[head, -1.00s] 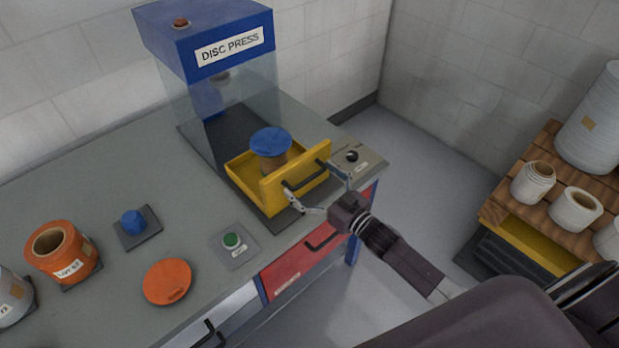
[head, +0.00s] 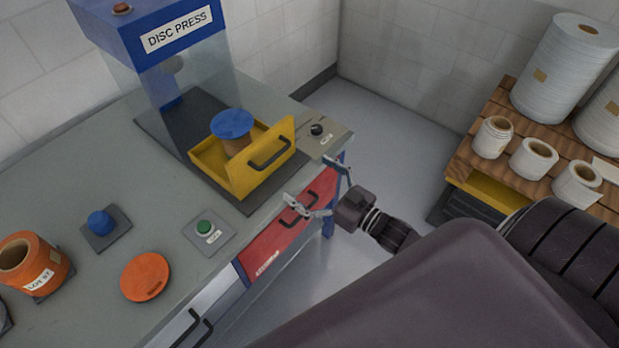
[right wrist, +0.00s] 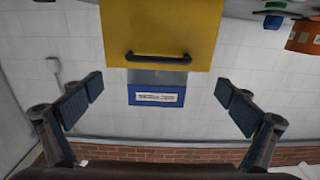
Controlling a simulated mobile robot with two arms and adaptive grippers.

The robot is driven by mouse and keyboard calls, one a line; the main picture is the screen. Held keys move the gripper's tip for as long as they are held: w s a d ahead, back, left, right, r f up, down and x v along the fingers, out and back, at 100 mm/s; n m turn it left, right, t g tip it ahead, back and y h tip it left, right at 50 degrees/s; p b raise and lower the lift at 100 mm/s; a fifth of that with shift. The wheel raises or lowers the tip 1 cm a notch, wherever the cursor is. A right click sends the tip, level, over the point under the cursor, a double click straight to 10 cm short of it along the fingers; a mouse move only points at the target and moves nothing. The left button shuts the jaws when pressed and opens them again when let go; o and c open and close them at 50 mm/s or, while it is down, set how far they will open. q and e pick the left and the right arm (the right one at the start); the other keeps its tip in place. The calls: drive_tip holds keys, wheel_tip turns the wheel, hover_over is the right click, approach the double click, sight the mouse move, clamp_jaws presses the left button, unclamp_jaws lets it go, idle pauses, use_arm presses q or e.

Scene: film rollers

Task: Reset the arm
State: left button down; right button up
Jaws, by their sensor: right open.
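My right gripper (head: 318,190) is open and empty in the head view, in front of the bench edge near the red drawer. It stands apart from the yellow tray (head: 262,172) of the disc press (head: 160,40). The tray is out of the press, with its black handle facing my gripper. A roll with a blue disc (head: 232,124) on top stands in the tray. In the right wrist view both fingers (right wrist: 158,101) are spread wide, and the yellow tray front (right wrist: 160,30) with its handle is beyond them. My left gripper is not in view.
An orange roll (head: 35,262), an orange disc (head: 145,277), a blue knob (head: 100,222) and a green button (head: 204,228) are on the bench. A pallet (head: 478,160) with white rolls stands at the right. Open floor lies between.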

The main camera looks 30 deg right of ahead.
drive_tip(key=shift+s+d, duration=0.2)
drive_tip(key=shift+s, duration=0.25)
drive_tip(key=s+d+f+m+g+h+b, duration=0.15)
drive_tip(key=s+f, duration=0.25)
drive_tip(key=f, duration=0.7)
drive_tip(key=s+d+f+g+h, duration=0.1)
drive_tip(key=s+f+g+h, duration=0.2)
drive_tip(key=f, duration=0.7)
drive_tip(key=s+d+f+m+g+h+b, duration=0.15)
drive_tip(key=s+f, duration=0.35)
drive_tip(key=f, duration=0.6)
drive_tip(key=s+a+f+g, duration=0.2)
drive_tip(key=s+f, duration=0.4)
drive_tip(key=s, duration=0.3)
drive_tip(key=s+a+f+n+g+b, duration=0.1)
drive_tip(key=s+a+f+g, duration=0.2)
drive_tip(key=s+f, duration=0.4)
drive_tip(key=s+a+f+g, duration=0.2)
drive_tip(key=s+f+g, duration=0.3)
drive_tip(key=s, duration=0.8)
drive_tip(key=shift+a+f+b, duration=0.15)
drive_tip(key=shift+f+b, duration=0.2)
drive_tip(key=shift+f, duration=0.35)
